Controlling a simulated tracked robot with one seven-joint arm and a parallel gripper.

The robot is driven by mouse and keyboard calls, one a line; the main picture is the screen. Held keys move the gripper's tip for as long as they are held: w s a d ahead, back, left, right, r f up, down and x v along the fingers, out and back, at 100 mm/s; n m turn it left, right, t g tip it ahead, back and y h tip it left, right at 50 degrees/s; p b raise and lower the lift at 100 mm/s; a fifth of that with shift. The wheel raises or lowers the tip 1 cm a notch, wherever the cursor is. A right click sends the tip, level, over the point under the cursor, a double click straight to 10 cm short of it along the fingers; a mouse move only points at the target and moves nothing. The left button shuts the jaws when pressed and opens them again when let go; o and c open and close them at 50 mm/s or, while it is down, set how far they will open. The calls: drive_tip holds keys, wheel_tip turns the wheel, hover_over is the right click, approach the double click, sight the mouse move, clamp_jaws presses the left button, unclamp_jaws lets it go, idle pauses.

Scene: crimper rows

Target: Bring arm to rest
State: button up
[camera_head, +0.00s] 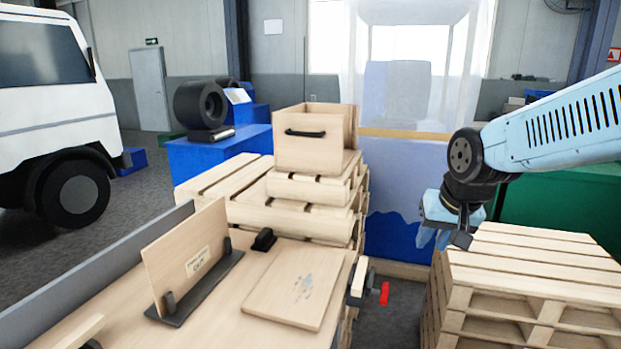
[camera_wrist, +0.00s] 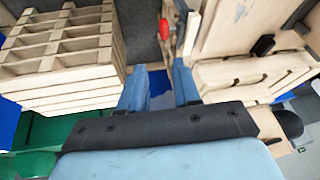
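My light blue arm (camera_head: 560,125) reaches in from the right edge of the head view. My gripper (camera_head: 445,235) hangs from its black wrist and points down, close to the left edge of a pallet stack (camera_head: 530,255). In the wrist view, my gripper (camera_wrist: 159,82) shows two blue fingers set apart, with floor and a patch of blue between them. It is open and holds nothing. In the head view the fingertips overlap the scene behind, so I cannot tell the exact gap to the pallets.
A workbench (camera_head: 225,310) stands at front left with an upright wooden panel (camera_head: 185,255) and a flat board (camera_head: 295,285). A wooden box (camera_head: 310,155) sits on pallets behind it. A narrow floor gap (camera_head: 385,318) lies between bench and right pallets. A white van (camera_head: 50,100) is at left.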

drive_tip(key=s+r+n, duration=0.1)
drive_tip(key=s+r, duration=0.5)
drive_tip(key=s, duration=0.4)
drive_tip(key=shift+n+t+h, duration=0.3)
drive_tip(key=shift+t+h, duration=0.1)
